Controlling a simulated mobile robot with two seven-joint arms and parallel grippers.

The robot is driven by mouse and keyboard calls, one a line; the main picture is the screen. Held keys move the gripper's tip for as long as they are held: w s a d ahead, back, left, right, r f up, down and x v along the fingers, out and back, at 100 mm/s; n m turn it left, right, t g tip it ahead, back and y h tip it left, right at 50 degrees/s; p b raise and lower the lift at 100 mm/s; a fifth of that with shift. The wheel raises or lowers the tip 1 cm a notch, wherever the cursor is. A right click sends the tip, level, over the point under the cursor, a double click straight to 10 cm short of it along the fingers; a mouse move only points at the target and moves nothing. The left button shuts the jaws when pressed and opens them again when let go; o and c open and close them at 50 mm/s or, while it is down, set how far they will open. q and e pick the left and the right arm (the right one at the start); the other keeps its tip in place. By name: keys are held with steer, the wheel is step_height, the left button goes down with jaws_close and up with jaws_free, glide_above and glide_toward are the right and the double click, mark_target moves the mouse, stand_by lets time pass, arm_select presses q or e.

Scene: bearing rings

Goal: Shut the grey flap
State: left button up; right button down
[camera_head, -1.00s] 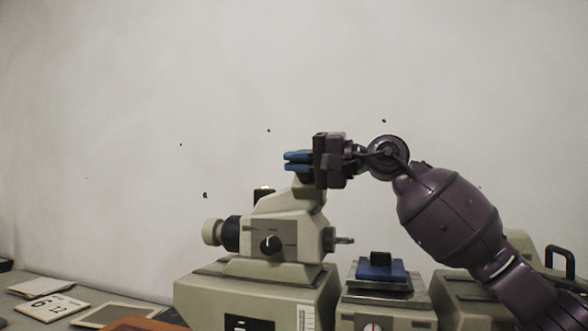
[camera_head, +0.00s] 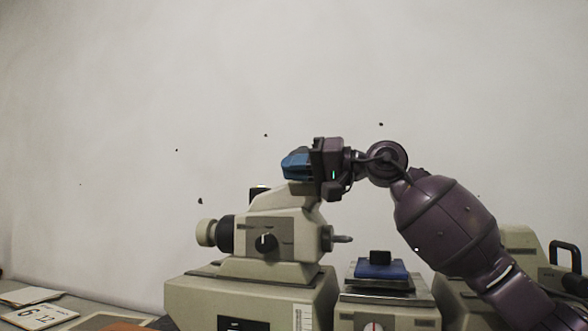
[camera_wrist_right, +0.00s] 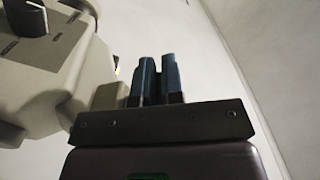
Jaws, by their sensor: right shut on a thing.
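A beige machine (camera_head: 275,225) with a dark dial stands at the lower middle of the head view. Its upper part and dial also show at the left of the right wrist view (camera_wrist_right: 50,50). My right gripper (camera_head: 287,164), with blue fingers, is at the top of this machine, reaching in from the right. In the right wrist view its fingers (camera_wrist_right: 157,62) stand close together, shut on a thin piece that I take for the grey flap. The fingers hide most of that piece, so its angle cannot be told. My left gripper is not in view.
A balance-like device with a blue block (camera_head: 381,270) stands right of the machine, below my right arm. A black handle (camera_head: 565,256) is at the far right.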

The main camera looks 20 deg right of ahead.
steer(key=c, duration=1.2)
jaws_free()
steer(key=shift+c, duration=0.2)
steer(key=shift+s+d, duration=0.1)
steer(key=v, duration=1)
steer(key=shift+s+d, duration=0.2)
steer(key=shift+d, duration=0.05)
